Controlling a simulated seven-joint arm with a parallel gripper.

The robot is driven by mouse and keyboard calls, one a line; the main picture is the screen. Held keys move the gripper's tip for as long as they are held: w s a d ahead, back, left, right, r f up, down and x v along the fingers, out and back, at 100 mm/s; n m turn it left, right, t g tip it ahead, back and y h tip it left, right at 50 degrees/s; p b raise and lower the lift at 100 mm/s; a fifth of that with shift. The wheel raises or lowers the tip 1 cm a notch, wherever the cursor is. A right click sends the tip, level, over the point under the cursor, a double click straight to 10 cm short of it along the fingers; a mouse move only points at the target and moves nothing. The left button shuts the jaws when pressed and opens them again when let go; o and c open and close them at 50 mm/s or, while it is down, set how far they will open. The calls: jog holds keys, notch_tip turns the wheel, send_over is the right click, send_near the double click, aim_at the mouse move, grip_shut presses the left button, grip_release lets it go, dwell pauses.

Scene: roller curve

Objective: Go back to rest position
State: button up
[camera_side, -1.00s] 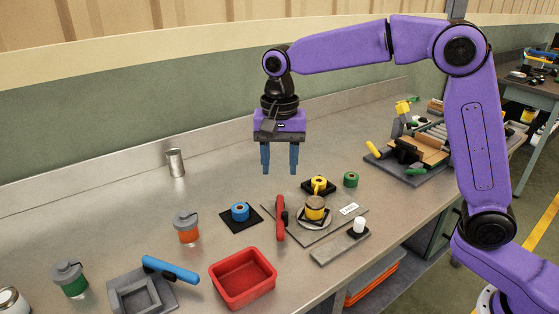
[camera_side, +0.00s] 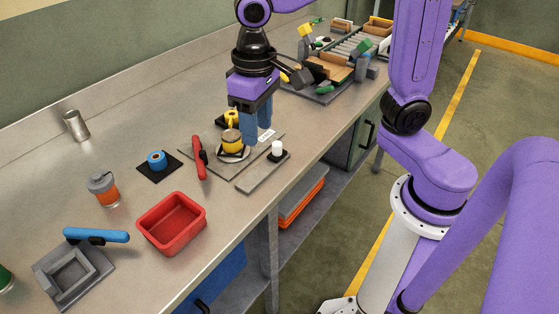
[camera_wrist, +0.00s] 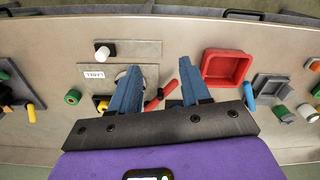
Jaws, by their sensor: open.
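My gripper (camera_side: 250,132) points down over the bench in the side view, with blue fingers and a purple body. I cannot tell the exact height from the side view, but the wrist view shows the bench things small and well below.
A red tray (camera_side: 172,222), a red-handled tool (camera_side: 200,158), a blue roll (camera_side: 157,160), an orange jar (camera_side: 103,189), a metal can (camera_side: 76,125) and a blue-handled fixture (camera_side: 96,236) stand on the bench. A white cylinder (camera_side: 277,149) stands near the front edge. A roller conveyor (camera_side: 350,45) is behind.

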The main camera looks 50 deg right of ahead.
jog(key=s+d+f+n, duration=0.2)
jog(key=s+d+n, duration=0.3)
jog(key=s, duration=0.3)
jog(key=s+d+f+n, duration=0.2)
jog(key=s+d+n, duration=0.2)
jog(key=s, duration=0.3)
jog(key=shift+s+d+f+n, duration=0.3)
jog(key=shift+s+d+n, duration=0.1)
jog(key=shift+n, duration=0.2)
